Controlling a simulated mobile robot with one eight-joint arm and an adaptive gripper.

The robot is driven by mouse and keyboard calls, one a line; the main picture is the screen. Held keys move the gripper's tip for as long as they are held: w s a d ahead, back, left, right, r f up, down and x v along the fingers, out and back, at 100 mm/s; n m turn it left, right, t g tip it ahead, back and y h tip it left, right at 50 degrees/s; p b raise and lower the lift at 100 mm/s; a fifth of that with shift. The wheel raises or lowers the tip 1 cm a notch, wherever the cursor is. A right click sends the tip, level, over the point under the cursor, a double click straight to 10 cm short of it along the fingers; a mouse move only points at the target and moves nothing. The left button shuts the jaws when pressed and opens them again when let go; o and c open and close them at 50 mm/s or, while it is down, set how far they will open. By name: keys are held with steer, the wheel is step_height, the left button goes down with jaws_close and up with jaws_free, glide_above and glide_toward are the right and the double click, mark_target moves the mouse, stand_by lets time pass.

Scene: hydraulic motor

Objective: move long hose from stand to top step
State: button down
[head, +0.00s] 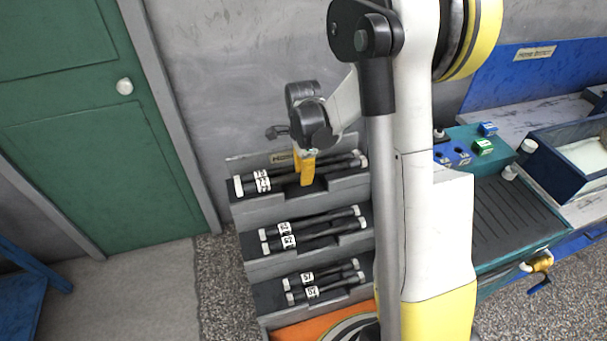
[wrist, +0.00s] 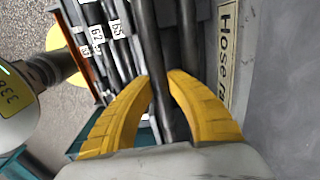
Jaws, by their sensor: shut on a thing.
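A grey stepped hose rack (head: 236,218) stands against the wall, and black hoses with pale ends and white labels lie across its steps. My gripper (head: 307,183) is at the top step, pointing down. In the wrist view, my yellow fingers (wrist: 159,78) are shut on a long black hose (wrist: 152,40), which runs between them. The held hose lies along the top step, beside another hose there; I cannot tell whether it rests fully on the step. My fingers hide its middle.
The middle step (head: 290,233) and lower step (head: 325,282) each hold a pair of hoses. A green door (head: 75,100) is at the left. A teal bench (head: 500,215) with blocks and a dark blue bin (head: 565,160) stands at the right.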

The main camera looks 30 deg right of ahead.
steer(key=shift+f+b, duration=0.55)
steer(key=shift+f, duration=0.1)
steer(key=c, duration=1.3)
jaws_free()
step_height(320, 180, up, 12)
